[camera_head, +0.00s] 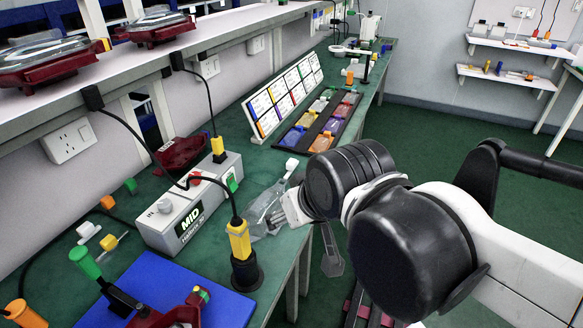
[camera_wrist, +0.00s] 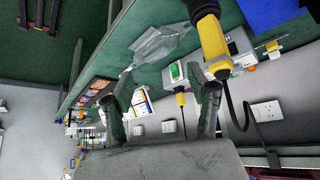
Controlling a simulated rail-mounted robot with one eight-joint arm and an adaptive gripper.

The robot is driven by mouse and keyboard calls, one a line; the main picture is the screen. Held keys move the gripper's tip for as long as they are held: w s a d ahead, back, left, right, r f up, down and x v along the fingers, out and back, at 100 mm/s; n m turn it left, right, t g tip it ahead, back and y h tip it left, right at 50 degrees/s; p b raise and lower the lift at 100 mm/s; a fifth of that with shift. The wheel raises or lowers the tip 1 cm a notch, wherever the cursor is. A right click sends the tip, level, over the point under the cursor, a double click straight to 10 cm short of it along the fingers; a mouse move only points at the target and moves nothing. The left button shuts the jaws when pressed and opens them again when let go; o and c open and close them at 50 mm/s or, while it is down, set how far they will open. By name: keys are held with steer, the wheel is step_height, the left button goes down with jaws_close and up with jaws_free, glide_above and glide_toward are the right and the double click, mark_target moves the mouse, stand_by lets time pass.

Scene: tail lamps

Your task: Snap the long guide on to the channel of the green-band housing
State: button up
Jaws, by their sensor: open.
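My gripper (camera_head: 297,212) hangs by the right edge of the green bench. In the wrist view my gripper (camera_wrist: 163,85) has its two fingers wide apart, with nothing between the tips. A clear, pale piece (camera_head: 262,210) lies on the bench just beyond the gripper; it also shows in the wrist view (camera_wrist: 162,44). I cannot tell whether it is the long guide. A red housing (camera_head: 165,318) is partly cut off at the bottom by the blue mat, with a green-and-white part (camera_head: 203,293) at its end. I cannot confirm a green band or see its channel.
A grey control box (camera_head: 188,205) stands left of the clear piece. A yellow-and-black tool (camera_head: 240,245) stands upright close in front. The blue mat (camera_head: 150,280) lies at front left. A dark tray of coloured bins (camera_head: 322,120) and a label board (camera_head: 283,97) are farther back.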

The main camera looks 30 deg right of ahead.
steer(key=w+d+r+n+g+p, duration=0.25)
steer(key=w+r, duration=0.35)
steer(key=w, duration=0.3)
steer(key=n+g+p, duration=0.5)
glide_above(291, 161)
step_height(291, 161, down, 12)
steer(key=r, duration=0.1)
step_height(291, 161, down, 14)
steer(key=shift+f+b, duration=0.1)
steer(key=shift+b, duration=0.45)
steer(key=c, duration=1.1)
steer(key=shift+c, duration=0.2)
